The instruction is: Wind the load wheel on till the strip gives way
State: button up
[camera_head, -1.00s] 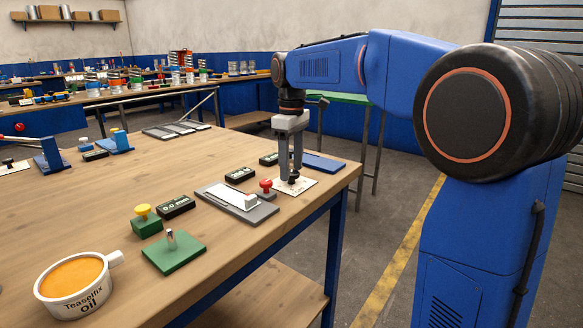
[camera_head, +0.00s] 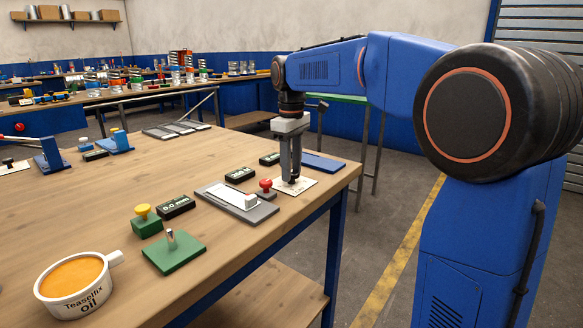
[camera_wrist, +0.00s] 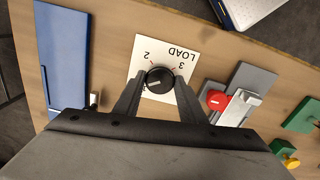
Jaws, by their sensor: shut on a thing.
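The load wheel (camera_wrist: 159,79) is a black knob on a white dial plate (camera_wrist: 178,70) marked LOAD. A pale mark on the knob points roughly left. My gripper (camera_head: 291,178) is upright over the plate, shut on the knob from both sides. The pale strip (camera_head: 228,195) lies on a grey fixture (camera_head: 262,213) to the left of the dial, with a white block at its near end. It looks whole, though small in view.
A red button (camera_head: 265,185) stands between the fixture and dial. Black displays (camera_head: 240,174) stand behind, and a blue tablet-like panel (camera_head: 322,162) lies at the table's right edge. A green block with a yellow knob (camera_head: 145,222) and an oil tub (camera_head: 75,285) stand nearer.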

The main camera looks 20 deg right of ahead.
aim_at(292, 172)
jog(key=m, duration=0.4)
jog(key=shift+m, duration=2.4)
jog(key=o, duration=1.1)
jog(key=shift+c, duration=0.2)
notch_tip(292, 172, up, 17)
jog(key=shift+r, duration=0.2)
